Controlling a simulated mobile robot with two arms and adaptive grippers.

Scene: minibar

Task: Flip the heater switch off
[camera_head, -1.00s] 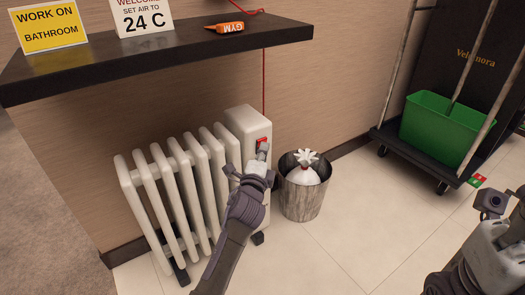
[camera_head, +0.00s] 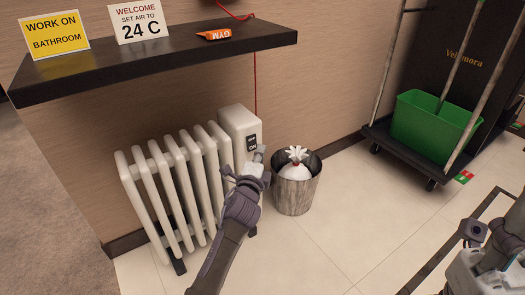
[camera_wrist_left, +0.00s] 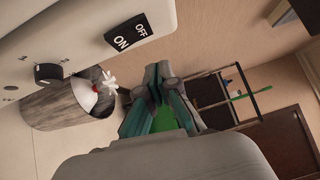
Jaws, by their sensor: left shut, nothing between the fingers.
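The white heater (camera_head: 172,190) stands against the wall under the shelf. Its switch (camera_head: 252,143) is on the end housing and looks dark, with no red showing. In the left wrist view the black switch (camera_wrist_left: 131,34) carries the words ON and OFF. My left gripper (camera_head: 260,154) is shut and empty, just below and right of the switch in the head view. Its fingers also show in the left wrist view (camera_wrist_left: 163,88), apart from the switch. Part of my right arm shows at the lower right of the head view, but its fingers do not.
A bin (camera_head: 294,192) with a white bag stands right of the heater. A dial (camera_wrist_left: 48,74) sits below the switch. A cart with a green bucket (camera_head: 430,122) stands at the right. The floor in front is clear.

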